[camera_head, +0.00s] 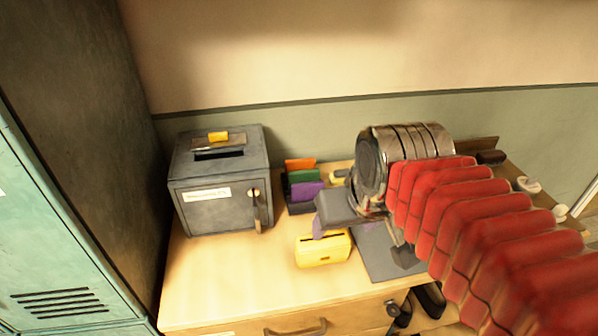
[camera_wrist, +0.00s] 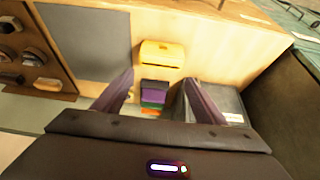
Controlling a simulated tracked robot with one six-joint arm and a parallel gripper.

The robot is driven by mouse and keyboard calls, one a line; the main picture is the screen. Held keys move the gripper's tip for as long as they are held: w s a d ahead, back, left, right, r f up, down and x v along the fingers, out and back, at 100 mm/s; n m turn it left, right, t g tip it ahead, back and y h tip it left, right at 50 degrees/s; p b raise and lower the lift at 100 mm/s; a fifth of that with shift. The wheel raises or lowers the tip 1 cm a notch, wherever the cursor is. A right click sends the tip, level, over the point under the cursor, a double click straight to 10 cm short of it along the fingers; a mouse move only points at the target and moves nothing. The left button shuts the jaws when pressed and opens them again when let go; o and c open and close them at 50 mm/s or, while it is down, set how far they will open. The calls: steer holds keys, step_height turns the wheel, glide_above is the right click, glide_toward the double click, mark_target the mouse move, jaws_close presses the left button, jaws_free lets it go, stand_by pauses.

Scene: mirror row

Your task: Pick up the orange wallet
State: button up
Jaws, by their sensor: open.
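The orange wallet (camera_head: 300,164) stands at the back of a row of upright flat items on the wooden desk, in the head view. A green one (camera_head: 304,176) and a purple one (camera_head: 306,191) stand in front of it. Only its upper part shows. My gripper (camera_head: 361,240) is open and empty, above the desk to the right of and nearer than the row. In the wrist view, the row lies between the two spread fingers (camera_wrist: 158,82), further off; orange and green show there as small bands.
A grey metal box (camera_head: 210,208) with a slot and a yellow item on top stands left of the row. A yellow box (camera_head: 322,249) stands in front of it. A grey mat (camera_head: 385,262) lies at right. The desk's front left is clear. A wall is behind.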

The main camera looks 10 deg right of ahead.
steer(key=o, duration=0.7)
steer(key=shift+g, duration=0.4)
steer(key=w+r, duration=0.1)
steer(key=w, duration=0.1)
steer(key=w+r, duration=0.1)
steer(key=w, duration=0.2)
steer(key=w+r, duration=0.2)
steer(key=w, duration=0.1)
steer(key=shift+w+r, duration=0.1)
steer(key=shift+w, duration=0.15)
steer(key=shift+o, duration=0.2)
steer(key=g, duration=0.3)
glide_above(300, 160)
steer(key=s, duration=0.2)
step_height(300, 160, down, 6)
steer(key=shift+w+a+r, duration=0.1)
steer(key=shift+r, duration=0.05)
steer(key=shift+w+f, duration=0.2)
steer(key=shift+f, duration=1.2)
steer(key=shift+w+f, duration=0.15)
steer(key=shift+f, duration=1.3)
steer(key=shift+w+f, duration=0.2)
steer(key=shift+f, duration=1.2)
steer(key=shift+w+f, duration=0.2)
steer(key=shift+f, duration=1.1)
steer(key=shift+w+f, duration=0.15)
steer(key=shift+f, duration=1.15)
